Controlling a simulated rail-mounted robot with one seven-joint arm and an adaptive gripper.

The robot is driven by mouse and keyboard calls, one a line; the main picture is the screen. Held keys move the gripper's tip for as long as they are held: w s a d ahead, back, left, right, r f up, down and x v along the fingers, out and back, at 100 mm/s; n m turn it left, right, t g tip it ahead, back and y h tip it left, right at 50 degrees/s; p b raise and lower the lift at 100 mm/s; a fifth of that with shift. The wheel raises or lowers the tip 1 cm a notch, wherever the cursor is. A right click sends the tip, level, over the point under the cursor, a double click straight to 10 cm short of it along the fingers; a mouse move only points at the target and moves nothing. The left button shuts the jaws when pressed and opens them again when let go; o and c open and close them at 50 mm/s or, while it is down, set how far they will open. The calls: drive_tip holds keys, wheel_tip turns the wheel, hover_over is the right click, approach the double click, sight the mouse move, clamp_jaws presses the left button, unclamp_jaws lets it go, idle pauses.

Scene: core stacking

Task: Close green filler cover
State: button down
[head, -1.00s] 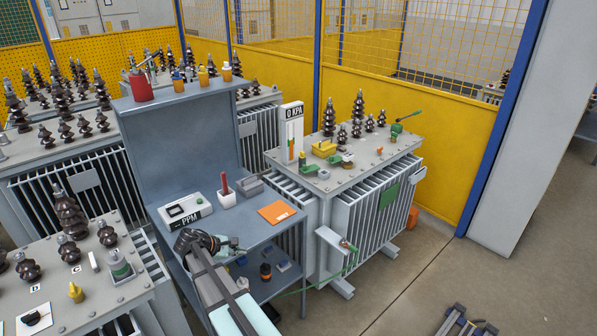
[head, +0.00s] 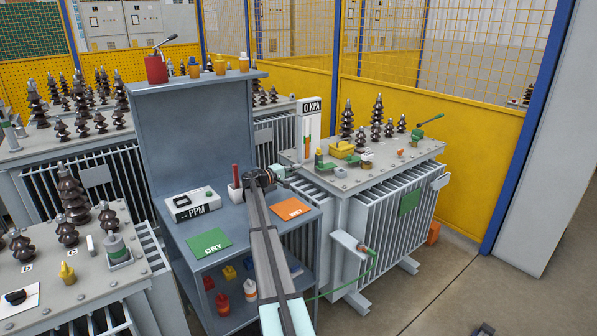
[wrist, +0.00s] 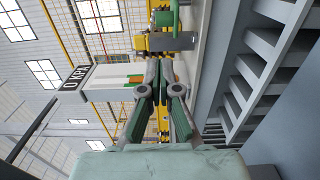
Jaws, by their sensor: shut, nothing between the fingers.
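A small green filler fitting (head: 325,164) sits on the lid of the grey transformer (head: 345,180) at the centre right. A green piece that looks like its cover (head: 318,155) seems to stand up at its left; it is too small to be sure. A green part also shows at the top of the wrist view (wrist: 167,18), ahead of the fingers. My gripper (head: 290,176) is over the bench's back right side, short of the transformer's left edge. In the wrist view its fingertips (wrist: 158,72) are together and empty, apart from the green part.
A yellow block (head: 344,150) sits just right of the fitting. The tall white 0 KPA gauge (head: 311,130) stands behind it. Brown insulators (head: 377,122) and a green valve with a long handle (head: 426,134) are farther right. The bench holds the PPM meter (head: 192,204) and an orange WET card (head: 294,210).

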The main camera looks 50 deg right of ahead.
drive_tip(key=p, duration=0.2)
approach(326, 164)
drive_tip(key=d+r, duration=0.2)
drive_tip(key=d, duration=0.1)
drive_tip(key=shift+w+d, duration=0.25)
drive_tip(key=shift+w, duration=0.15)
drive_tip(key=shift+a+f+b, duration=0.1)
drive_tip(key=shift+a+b, duration=0.1)
drive_tip(key=shift+b, duration=0.15)
